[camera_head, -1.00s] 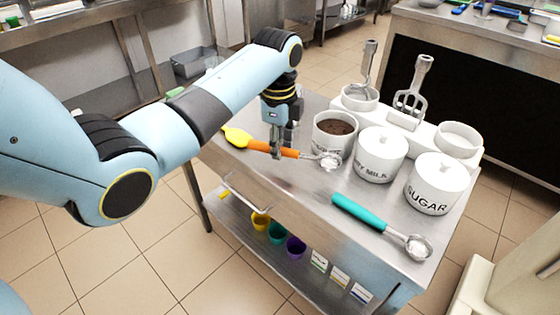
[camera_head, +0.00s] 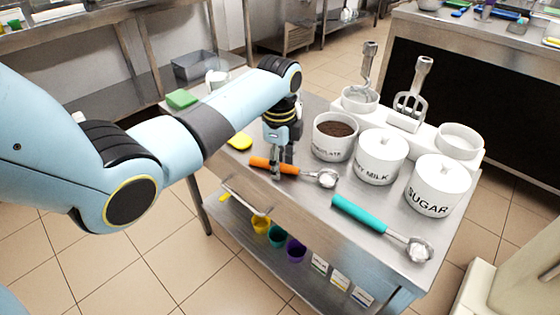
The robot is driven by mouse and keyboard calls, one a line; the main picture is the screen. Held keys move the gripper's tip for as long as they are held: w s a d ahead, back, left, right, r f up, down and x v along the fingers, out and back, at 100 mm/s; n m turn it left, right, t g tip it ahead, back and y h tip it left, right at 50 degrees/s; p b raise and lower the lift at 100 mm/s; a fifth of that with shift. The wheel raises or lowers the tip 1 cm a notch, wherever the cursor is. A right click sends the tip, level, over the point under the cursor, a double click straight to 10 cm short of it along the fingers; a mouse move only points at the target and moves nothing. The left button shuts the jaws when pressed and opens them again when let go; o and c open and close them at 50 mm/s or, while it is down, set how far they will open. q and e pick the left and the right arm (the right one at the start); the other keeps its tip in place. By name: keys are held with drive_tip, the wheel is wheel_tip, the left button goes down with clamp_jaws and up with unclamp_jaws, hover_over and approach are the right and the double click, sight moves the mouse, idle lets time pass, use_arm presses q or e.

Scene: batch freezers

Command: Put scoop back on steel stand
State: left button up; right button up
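A scoop with an orange handle (camera_head: 261,163) and a round metal bowl (camera_head: 328,179) is at the front left of the steel table (camera_head: 318,213), near its edge. My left gripper (camera_head: 281,170) points down and appears shut around the orange handle. I cannot tell whether the scoop touches the tabletop or hangs just above it. A second scoop with a teal handle (camera_head: 360,214) lies on the table to the right, with white powder in its bowl. No separate steel stand can be made out. My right gripper is out of view.
An open chocolate jar (camera_head: 334,149), a milk jar (camera_head: 380,163) and a sugar jar (camera_head: 436,196) stand behind the scoops. A white holder (camera_head: 408,121) with metal tools is behind them. A yellow item (camera_head: 240,142) lies beside my arm. Coloured cups (camera_head: 277,235) stand on the lower shelf.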

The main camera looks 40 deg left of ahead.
use_arm(q)
drive_tip(key=shift+r, duration=0.35)
wheel_tip(320, 180, up, 12)
drive_tip(key=p, duration=0.1)
drive_tip(key=shift+s+f, duration=0.15)
idle(0.4)
